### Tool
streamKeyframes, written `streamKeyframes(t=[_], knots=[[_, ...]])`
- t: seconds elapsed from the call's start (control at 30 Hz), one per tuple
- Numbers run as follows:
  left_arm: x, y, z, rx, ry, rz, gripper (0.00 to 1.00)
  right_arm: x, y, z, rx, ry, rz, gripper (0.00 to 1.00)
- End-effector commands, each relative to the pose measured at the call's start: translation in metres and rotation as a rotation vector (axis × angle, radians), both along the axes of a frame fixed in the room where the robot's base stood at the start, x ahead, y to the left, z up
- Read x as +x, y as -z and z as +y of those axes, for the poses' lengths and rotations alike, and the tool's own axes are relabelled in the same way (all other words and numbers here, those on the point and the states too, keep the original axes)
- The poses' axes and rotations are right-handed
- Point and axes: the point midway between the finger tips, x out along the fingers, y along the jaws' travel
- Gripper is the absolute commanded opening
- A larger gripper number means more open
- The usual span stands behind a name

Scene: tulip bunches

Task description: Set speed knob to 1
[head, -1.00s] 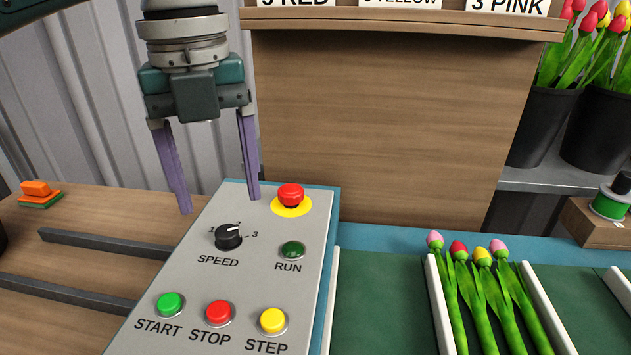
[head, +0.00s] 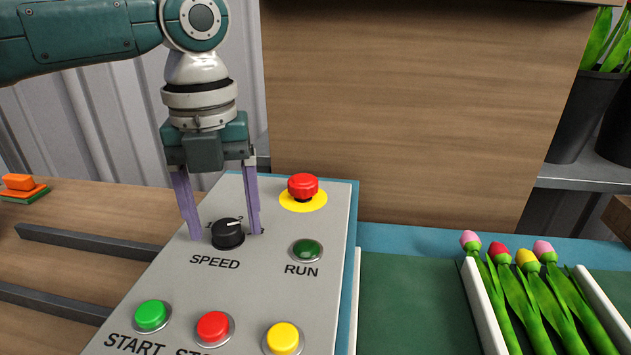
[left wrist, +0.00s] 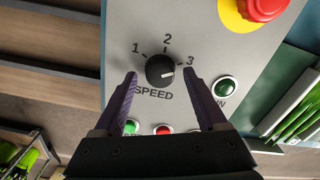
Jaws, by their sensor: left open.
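The black speed knob (head: 228,234) sits on the grey control panel (head: 262,268) above the word SPEED. In the left wrist view the knob (left wrist: 160,69) has the numbers 1, 2 and 3 around it, and its white mark points right, nearest to 3. My left gripper (head: 225,236) is open and points down at the panel, its purple fingers on either side of the knob. In the left wrist view the gripper (left wrist: 160,74) shows a gap between each fingertip and the knob. My right gripper is not in view.
A red mushroom button (head: 302,187) on a yellow disc stands behind the knob. The green RUN light (head: 306,250) is to its right. Green (head: 152,315), red (head: 213,327) and yellow (head: 283,337) buttons line the front. Tulips (head: 530,290) lie at the right.

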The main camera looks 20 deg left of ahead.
Motion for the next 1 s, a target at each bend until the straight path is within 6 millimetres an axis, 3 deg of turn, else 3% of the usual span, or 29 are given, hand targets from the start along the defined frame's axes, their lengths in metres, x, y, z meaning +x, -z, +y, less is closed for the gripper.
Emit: streamKeyframes(t=[0.27, 0.9, 1.0], knots=[[-0.0001, 0.0019, -0.0002, 0.0, 0.0, 0.0, 0.74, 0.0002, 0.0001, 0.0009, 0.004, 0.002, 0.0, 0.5], [-0.0001, 0.0016, 0.0, 0.001, 0.0, 0.001, 0.02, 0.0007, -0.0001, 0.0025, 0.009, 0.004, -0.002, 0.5], [-0.0001, 0.0015, 0.0, 0.001, 0.0, 0.001, 0.0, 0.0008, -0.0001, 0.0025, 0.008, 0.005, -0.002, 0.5]])
